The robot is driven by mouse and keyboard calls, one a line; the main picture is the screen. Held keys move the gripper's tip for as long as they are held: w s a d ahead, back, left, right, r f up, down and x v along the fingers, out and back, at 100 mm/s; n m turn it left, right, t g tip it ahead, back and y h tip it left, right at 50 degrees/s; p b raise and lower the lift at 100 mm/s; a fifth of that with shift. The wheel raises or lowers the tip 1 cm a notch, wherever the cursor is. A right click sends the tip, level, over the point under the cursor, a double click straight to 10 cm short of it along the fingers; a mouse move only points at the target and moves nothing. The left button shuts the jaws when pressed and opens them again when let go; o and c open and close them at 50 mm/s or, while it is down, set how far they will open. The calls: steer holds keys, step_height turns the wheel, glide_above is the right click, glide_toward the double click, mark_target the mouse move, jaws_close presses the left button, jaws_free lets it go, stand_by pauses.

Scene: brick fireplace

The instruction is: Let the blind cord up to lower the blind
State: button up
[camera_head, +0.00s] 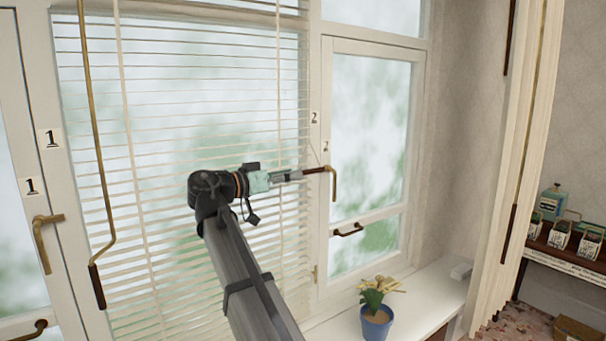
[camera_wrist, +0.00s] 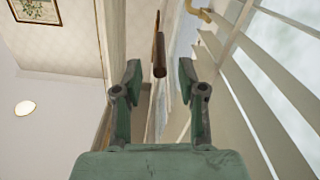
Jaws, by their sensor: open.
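The pale slatted blind (camera_head: 200,110) hangs over the middle window, its slats spread well down the glass. Thin pale cords (camera_head: 279,90) run down it. My gripper (camera_head: 298,175) is at the blind's right edge, pointing right. A short brown cylinder (camera_head: 316,170) shows just past its fingertips, close to the brass window handle (camera_head: 333,184). In the wrist view my gripper (camera_wrist: 160,78) is open, and the brown cylinder (camera_wrist: 160,55) sits between or just beyond the fingertips. I cannot tell whether it touches them, nor whether it is the cord's end.
A bent brass rod (camera_head: 95,140) with a brown grip hangs at the blind's left. A blue flowerpot (camera_head: 376,322) stands on the white sill (camera_head: 430,290). A lower window handle (camera_head: 348,230) sticks out at right. A pale curtain (camera_head: 510,180) hangs farther right.

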steer(key=v, duration=0.5)
steer(key=shift+a, duration=0.1)
